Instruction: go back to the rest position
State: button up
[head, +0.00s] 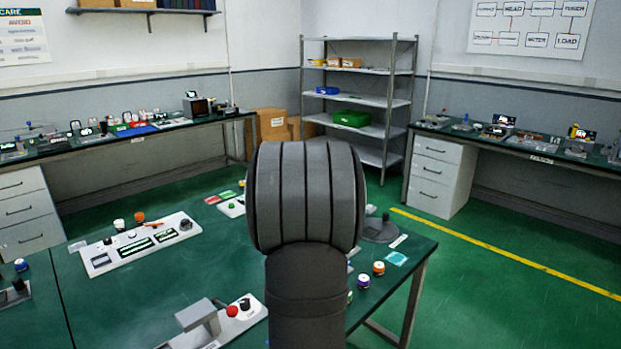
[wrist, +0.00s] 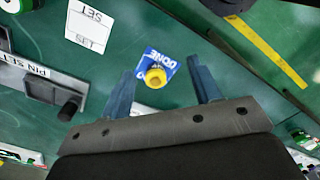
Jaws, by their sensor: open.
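My gripper (wrist: 162,66) shows in the wrist view with its two blue-grey fingers spread apart and nothing held between them. A yellow round piece (wrist: 156,77) on a blue card marked DONE (wrist: 150,59) shows in the gap between the fingers, apparently on the green surface below. In the head view my own dark arm fills the middle of the picture and hides the centre of the green table (head: 150,275). The gripper itself cannot be seen there.
A white control panel (head: 137,245) lies on the table left of my arm. A white-based device with a red knob (head: 232,311) is near the front. Orange-topped (head: 378,268) and purple (head: 363,282) round pieces stand at the right edge. Side benches and shelves (head: 360,100) stand farther back.

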jog(key=s+d+r, duration=0.2)
jog(key=d+r, duration=0.1)
jog(key=d, duration=0.2)
jog(key=w+f+m, duration=0.2)
jog(key=m, duration=0.2)
jog(key=w+a+f+m, duration=0.1)
jog(key=w+m, duration=0.2)
jog(key=m, duration=0.1)
jog(key=w+a+f+m, duration=0.1)
jog(key=w+f+m, duration=0.1)
jog(key=w+m, duration=0.1)
jog(key=shift+a+f+m, duration=0.25)
jog(key=shift+f+m, duration=0.1)
jog(key=shift+m, duration=0.55)
jog(key=shift+w+a+f+m, duration=0.2)
jog(key=shift+w+f+m, duration=0.35)
jog(key=shift+m, duration=0.35)
jog(key=shift+w+a+f+m, duration=0.2)
jog(key=shift+w+f+m, duration=0.25)
jog(key=shift+m, duration=0.45)
jog(key=shift+s, duration=0.1)
